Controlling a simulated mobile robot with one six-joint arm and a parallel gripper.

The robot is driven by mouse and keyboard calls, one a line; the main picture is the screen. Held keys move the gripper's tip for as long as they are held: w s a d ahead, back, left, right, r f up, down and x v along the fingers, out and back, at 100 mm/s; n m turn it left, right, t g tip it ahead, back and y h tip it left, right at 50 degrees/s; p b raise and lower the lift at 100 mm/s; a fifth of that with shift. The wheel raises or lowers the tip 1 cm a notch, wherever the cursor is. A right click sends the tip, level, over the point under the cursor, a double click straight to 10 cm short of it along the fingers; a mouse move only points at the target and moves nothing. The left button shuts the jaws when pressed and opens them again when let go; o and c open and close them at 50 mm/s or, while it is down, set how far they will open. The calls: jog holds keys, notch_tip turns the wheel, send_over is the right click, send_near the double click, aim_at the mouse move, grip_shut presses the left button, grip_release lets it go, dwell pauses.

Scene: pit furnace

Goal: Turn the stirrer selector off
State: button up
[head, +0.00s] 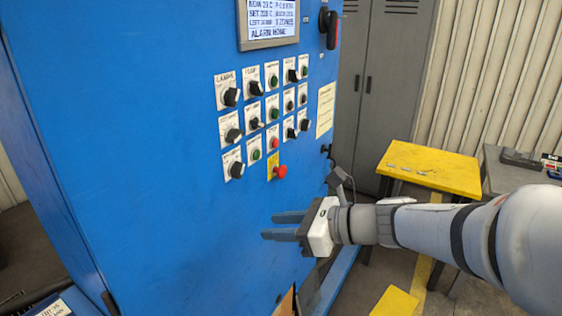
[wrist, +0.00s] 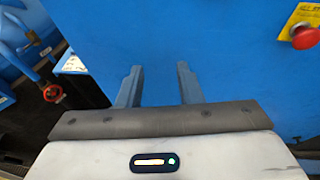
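The blue control cabinet front (head: 170,220) carries rows of black selector knobs and coloured push buttons on white label plates. The labels are too small to read, so I cannot tell which knob is the stirrer selector. One black knob (head: 231,97) is at the upper left of the group, another (head: 236,169) at the lower left. My gripper (head: 270,226) is in front of the cabinet, below the knobs, touching none of them. In the wrist view its two fingers (wrist: 160,67) stand apart with nothing between them, against plain blue panel.
A red mushroom button (head: 280,171) on a yellow plate sits just above my gripper; it also shows in the wrist view (wrist: 305,37). A display (head: 269,22) and a red-black switch handle (head: 330,28) are higher up. A yellow table (head: 430,167) stands right, behind my arm.

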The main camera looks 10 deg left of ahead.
aim_at(242, 171)
jog(key=w+a+r+m+t+y, duration=0.25)
jog(key=w+r+m+t, duration=0.2)
jog(key=w+m, duration=0.3)
jog(key=shift+g, duration=0.45)
jog(key=x, duration=0.2)
jog(key=p+x, duration=0.1)
jog(key=x, duration=0.1)
jog(key=p+x, duration=0.1)
jog(key=x, duration=0.1)
jog(key=shift+s+a+r, duration=0.1)
jog(key=shift+a+r, duration=0.15)
jog(key=shift+r, duration=0.1)
